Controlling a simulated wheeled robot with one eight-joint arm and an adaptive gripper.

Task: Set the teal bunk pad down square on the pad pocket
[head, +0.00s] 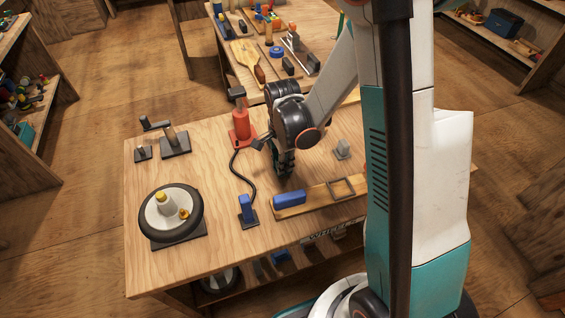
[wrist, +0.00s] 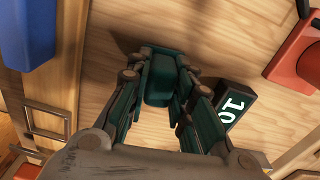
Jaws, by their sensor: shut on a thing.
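My gripper (head: 284,172) is over the workbench, behind the wooden board. In the wrist view my gripper (wrist: 160,95) is shut on the dark teal bunk pad (wrist: 158,88), which sits between its fingers. In the head view the pad cannot be told apart from the dark fingers. A square, frame-like outline, seemingly the pad pocket (head: 341,187), is on the board to the right of the gripper. It also shows at the left of the wrist view (wrist: 45,121). The pad is apart from it, and the pocket looks empty.
A blue block (head: 289,198) lies on the wooden board (head: 316,195), left of the pocket. A red jack-like tool (head: 240,125) stands behind left. A dark block marked 10 (wrist: 236,104) is beside the fingers. A round wheel-like stand (head: 160,222) is at front left.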

